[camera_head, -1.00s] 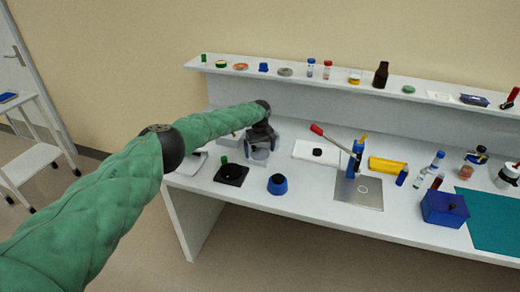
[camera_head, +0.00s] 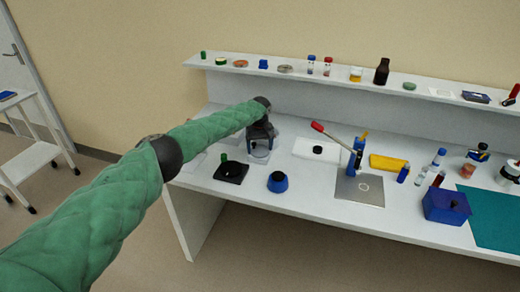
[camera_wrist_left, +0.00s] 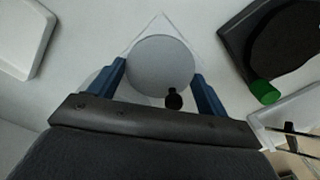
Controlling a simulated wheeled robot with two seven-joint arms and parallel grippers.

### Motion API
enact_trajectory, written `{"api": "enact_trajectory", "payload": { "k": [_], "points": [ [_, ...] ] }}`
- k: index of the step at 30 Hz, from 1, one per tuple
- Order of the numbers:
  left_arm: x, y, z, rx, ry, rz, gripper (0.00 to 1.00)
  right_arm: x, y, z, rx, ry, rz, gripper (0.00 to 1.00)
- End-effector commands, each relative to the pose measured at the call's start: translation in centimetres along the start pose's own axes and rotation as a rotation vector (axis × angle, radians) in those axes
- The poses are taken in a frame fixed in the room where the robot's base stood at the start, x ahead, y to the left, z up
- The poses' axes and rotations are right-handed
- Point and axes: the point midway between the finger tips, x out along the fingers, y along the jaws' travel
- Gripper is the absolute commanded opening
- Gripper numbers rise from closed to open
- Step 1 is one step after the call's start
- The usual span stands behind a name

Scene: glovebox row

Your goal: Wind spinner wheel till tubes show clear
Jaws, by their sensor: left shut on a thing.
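The spinner shows in the head view as a clear, round body (camera_head: 260,156) standing on the left part of the bench. In the left wrist view its top is a round grey wheel (camera_wrist_left: 160,62) with a small black knob (camera_wrist_left: 174,99) near its edge. A square, clear base shows beneath it. My left gripper (camera_head: 262,138) is over the spinner, pointing down. Its two blue fingers (camera_wrist_left: 158,88) are apart, one on each side of the wheel, and shut on it. I cannot make out tubes inside the spinner. My right gripper is not in view.
A black square plate (camera_head: 231,173) with a green-capped piece and a blue round pot (camera_head: 278,182) stand close by. A shelf (camera_head: 340,79) with several small items runs behind.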

Motion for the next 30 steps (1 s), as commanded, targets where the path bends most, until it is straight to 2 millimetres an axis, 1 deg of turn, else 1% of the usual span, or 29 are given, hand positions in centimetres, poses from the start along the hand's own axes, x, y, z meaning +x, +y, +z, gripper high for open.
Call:
{"api": "enact_trajectory", "payload": {
  "k": [1,14,22,30],
  "points": [
    [0.4,0.0,0.1,0.021,-0.003,0.003,0.54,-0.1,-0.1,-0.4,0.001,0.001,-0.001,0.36],
    [0.3,0.1,0.1,0.277,-0.001,0.003,0.54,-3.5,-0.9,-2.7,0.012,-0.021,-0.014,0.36],
    [0.3,0.0,0.0,0.525,-0.001,0.002,0.54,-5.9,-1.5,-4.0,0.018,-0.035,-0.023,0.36],
    [0.2,0.0,0.0,0.782,0.000,0.002,0.54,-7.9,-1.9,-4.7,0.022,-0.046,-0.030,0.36]
  ]
}}
